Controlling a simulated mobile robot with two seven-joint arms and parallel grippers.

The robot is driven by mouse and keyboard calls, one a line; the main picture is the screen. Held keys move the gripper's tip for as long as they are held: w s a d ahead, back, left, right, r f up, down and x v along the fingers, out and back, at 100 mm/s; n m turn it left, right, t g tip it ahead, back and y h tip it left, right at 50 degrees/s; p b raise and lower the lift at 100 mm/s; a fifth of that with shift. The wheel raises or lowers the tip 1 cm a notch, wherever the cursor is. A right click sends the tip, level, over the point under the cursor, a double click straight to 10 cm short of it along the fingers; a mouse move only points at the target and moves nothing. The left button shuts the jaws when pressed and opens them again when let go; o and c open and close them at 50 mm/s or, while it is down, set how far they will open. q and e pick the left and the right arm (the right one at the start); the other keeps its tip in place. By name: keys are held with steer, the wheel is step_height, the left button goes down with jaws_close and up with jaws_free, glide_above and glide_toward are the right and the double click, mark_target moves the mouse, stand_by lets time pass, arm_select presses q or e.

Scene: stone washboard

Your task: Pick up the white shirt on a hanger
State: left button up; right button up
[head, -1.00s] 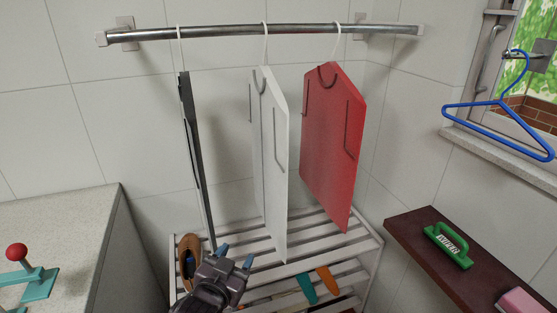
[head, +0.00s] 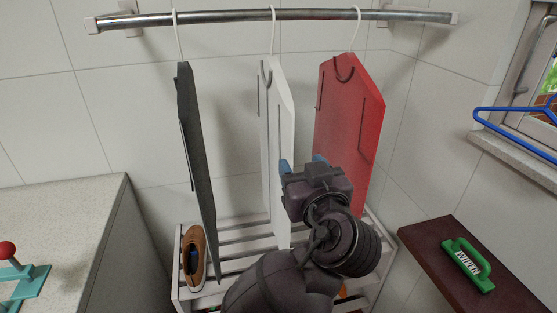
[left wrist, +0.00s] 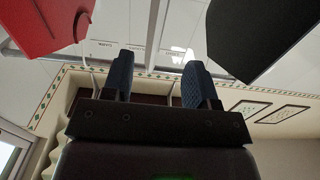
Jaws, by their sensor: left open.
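The white shirt (head: 275,125) is a flat white panel with dark outlines, hanging from a pale hook on the metal rail between a dark garment and a red one. My left gripper (head: 302,162) is raised in front of its right edge, with blue fingertips apart and nothing seen held. In the head view one fingertip overlaps the white shirt's edge and the other lies in front of the red shirt; I cannot tell contact. The left wrist view shows the open fingers (left wrist: 160,64) pointing up; the white shirt is not clearly made out there. My right gripper is out of view.
The red shirt (head: 350,110) hangs close on the right, the dark garment (head: 197,150) on the left. The rail (head: 230,18) runs above. A slatted rack (head: 240,236) with a brown shoe (head: 195,255) stands below. A dark shelf (head: 455,262) holds a green-handled brush (head: 467,264).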

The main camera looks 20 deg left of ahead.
mark_target(291, 148)
arm_select(q)
steer(key=x, duration=0.5)
steer(key=shift+w+a+p, duration=0.1)
steer(key=shift+w+p, duration=0.1)
steer(key=shift+p, duration=0.2)
steer(key=shift+f+p+x, duration=0.15)
steer(key=shift+p+x, duration=0.15)
steer(key=shift+x, duration=1)
steer(key=shift+f+p+x, duration=0.15)
steer(key=shift+p+x, duration=0.1)
steer(key=shift+x, duration=1.1)
jaws_close()
